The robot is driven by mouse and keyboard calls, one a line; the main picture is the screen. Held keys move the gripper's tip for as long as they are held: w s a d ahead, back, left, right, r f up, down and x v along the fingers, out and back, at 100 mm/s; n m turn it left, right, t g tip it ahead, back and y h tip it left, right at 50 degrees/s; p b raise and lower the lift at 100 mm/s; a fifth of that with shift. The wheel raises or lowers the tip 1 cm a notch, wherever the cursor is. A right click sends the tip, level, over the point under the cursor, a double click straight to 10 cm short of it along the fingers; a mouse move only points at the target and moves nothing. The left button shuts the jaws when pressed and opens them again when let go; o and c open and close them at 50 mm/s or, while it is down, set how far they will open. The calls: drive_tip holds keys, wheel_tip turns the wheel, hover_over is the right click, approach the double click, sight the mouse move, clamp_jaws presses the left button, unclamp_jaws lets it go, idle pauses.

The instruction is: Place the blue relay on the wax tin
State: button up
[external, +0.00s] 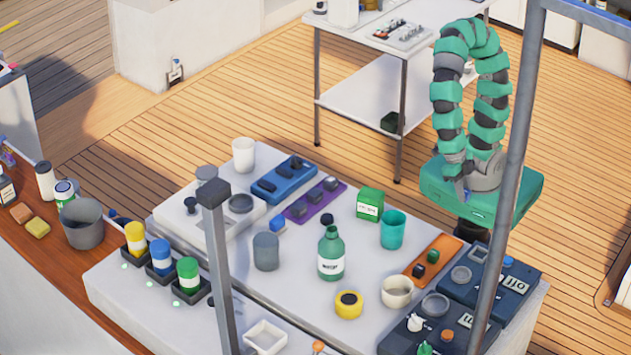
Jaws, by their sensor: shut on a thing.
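My gripper (463,192) hangs low in front of my green base, at the right of the white hatch top. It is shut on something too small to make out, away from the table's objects. A small blue block (277,224), which may be the blue relay, sits on the hatch top left of centre, beside a purple tray. I cannot tell for certain which thing is the wax tin. A low round yellow tin with a dark top (348,305) stands near the front; flat grey round tins (435,305) also lie on dark cases at the right.
A green bottle (331,254), a teal cup (392,229), a green box (370,204) and a cream bowl (397,292) stand on the hatch top. An orange tray (433,262) lies near my base. Grey posts (222,270) cross the view. Bare white surface lies between objects.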

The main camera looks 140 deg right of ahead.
wheel_tip(320, 180, up, 14)
drive_tip(key=m+t+h+p, duration=0.4)
drive_tip(key=m+p, duration=1.4)
drive_tip(key=p, duration=0.1)
hover_over(263, 241)
drive_tip(key=s, duration=0.1)
drive_tip(key=f, duration=0.6)
drive_tip(key=shift+s+f, duration=0.2)
drive_tip(key=shift+f, duration=0.15)
drive_tip(key=shift+f+p, duration=0.35)
drive_tip(key=shift+f, duration=1.45)
